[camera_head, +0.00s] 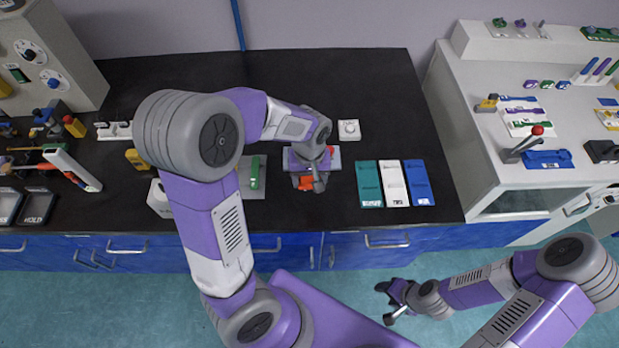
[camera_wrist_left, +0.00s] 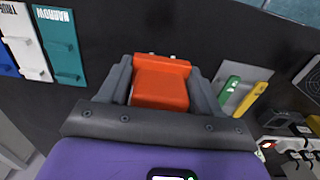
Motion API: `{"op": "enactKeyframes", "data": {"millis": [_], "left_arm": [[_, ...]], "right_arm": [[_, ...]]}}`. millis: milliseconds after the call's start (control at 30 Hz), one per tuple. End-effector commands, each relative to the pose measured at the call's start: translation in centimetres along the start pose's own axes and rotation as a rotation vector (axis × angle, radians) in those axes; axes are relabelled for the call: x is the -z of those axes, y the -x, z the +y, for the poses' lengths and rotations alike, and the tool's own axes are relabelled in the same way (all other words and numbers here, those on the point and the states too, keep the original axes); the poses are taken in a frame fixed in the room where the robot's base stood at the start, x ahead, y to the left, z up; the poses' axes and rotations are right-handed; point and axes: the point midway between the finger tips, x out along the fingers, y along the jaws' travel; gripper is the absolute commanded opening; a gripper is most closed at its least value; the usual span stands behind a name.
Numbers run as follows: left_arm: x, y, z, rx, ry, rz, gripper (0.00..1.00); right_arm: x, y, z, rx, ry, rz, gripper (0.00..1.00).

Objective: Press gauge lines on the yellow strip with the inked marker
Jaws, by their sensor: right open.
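The block also shows below the gripper in the head view (camera_head: 305,184). The marker's inked face is hidden. My right gripper (camera_head: 392,304) is open and empty, low over the floor.
The grey plate (camera_head: 257,191) with a green piece (camera_head: 255,172) stands left of my left gripper. Teal (camera_head: 368,182), white (camera_head: 392,182) and blue (camera_head: 418,182) labelled panels lie to its right. A white device (camera_head: 349,130) stands behind. The bench's back middle is clear.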

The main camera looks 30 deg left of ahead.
Motion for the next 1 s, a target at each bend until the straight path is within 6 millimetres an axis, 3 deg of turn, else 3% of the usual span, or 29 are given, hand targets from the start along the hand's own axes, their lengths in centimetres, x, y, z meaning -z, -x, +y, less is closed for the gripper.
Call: {"op": "enactKeyframes", "data": {"millis": [33,133,367,1000], "left_arm": [[0.0,0.0,0.0,0.000,0.000,0.000,0.57],[0.0,0.0,0.0,0.000,0.000,0.000,0.44],[0.0,1.0,0.0,-0.001,0.000,0.001,0.44],[0.0,7.5,0.0,0.000,0.000,0.001,0.44]], "right_arm": [[0.0,0.0,0.0,0.000,0.000,0.000,0.55],[0.0,0.0,0.0,0.000,0.000,0.000,0.55],[-0.1,0.9,-0.3,0.000,0.000,0.000,0.55],[-0.3,6.3,-2.4,0.000,0.000,0.000,0.55]]}}
